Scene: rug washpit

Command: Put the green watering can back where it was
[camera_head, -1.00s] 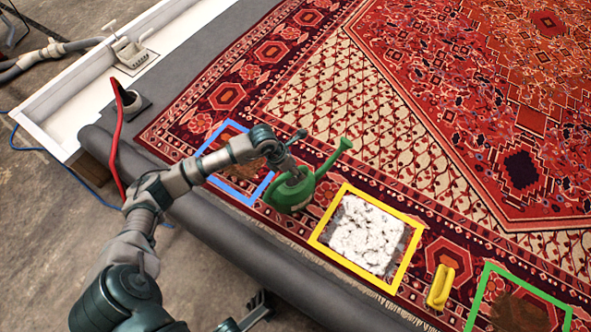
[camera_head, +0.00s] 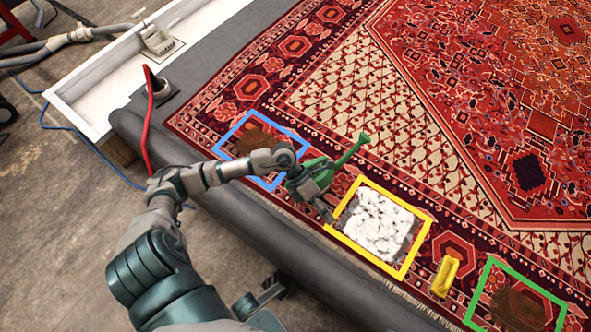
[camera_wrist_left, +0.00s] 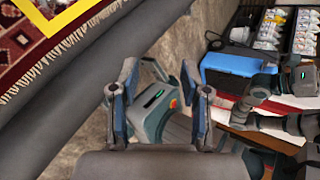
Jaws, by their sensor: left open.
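The green watering can (camera_head: 327,169) is on the red patterned rug (camera_head: 440,90), between the blue frame (camera_head: 224,148) and the yellow frame (camera_head: 416,250). Its spout points up and right; my left gripper hides much of its body. My left gripper (camera_head: 324,207) is open, in front of the can on the rug's near-edge side, close to the yellow frame's left corner. Whether it touches the can is unclear. In the left wrist view the fingers (camera_wrist_left: 160,100) are spread with no can between them.
White foam (camera_head: 380,226) fills the yellow frame. A yellow brush-like object (camera_head: 445,276) lies between it and the green frame (camera_head: 515,268). Brown stains show in the blue and green frames. A grey roll (camera_head: 290,262) borders the rug; a red hose (camera_head: 149,120) stands at left.

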